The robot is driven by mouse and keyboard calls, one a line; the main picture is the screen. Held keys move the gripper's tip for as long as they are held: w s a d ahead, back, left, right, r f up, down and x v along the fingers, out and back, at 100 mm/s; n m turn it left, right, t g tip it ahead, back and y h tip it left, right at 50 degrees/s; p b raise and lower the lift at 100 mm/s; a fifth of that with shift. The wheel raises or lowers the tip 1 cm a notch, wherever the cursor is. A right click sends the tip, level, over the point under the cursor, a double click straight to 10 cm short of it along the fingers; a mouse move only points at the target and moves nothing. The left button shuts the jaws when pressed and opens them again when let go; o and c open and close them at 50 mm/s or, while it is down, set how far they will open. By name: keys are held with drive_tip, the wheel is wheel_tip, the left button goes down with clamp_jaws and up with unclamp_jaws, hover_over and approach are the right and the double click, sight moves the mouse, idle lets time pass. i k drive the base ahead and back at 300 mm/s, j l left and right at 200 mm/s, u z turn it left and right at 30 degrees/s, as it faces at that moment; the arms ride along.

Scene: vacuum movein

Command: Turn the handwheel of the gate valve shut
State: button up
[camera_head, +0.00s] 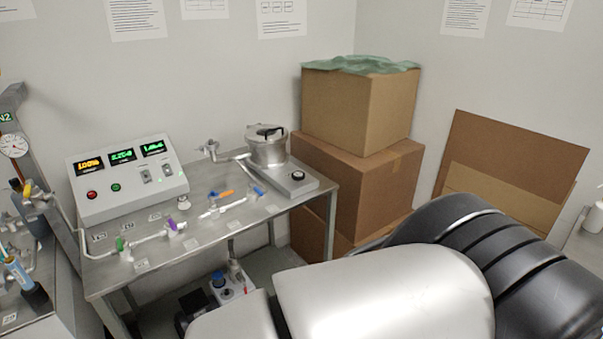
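A metal steel bench (215,240) carries a line of small valves. A small silver valve fitting (211,150) stands at the back of the bench, left of a lidded metal pot (267,147), and a pipe joins them. It may be the gate valve, but its handwheel is too small to make out, and I cannot tell whether it is open or shut. My gripper is not in view. Large silver and black links of my own arm fill the lower right and hide part of the floor and the bench's surroundings.
A control box (128,180) with lit displays stands on the bench's left. Coloured-handle valves, including a purple one (171,224), line the front. Stacked cardboard boxes (358,110) stand right of the bench. A pump (230,285) sits beneath. Another bench (30,315) is at left.

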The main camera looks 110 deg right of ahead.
sight(298, 176)
drive_tip(key=z, duration=3.65)
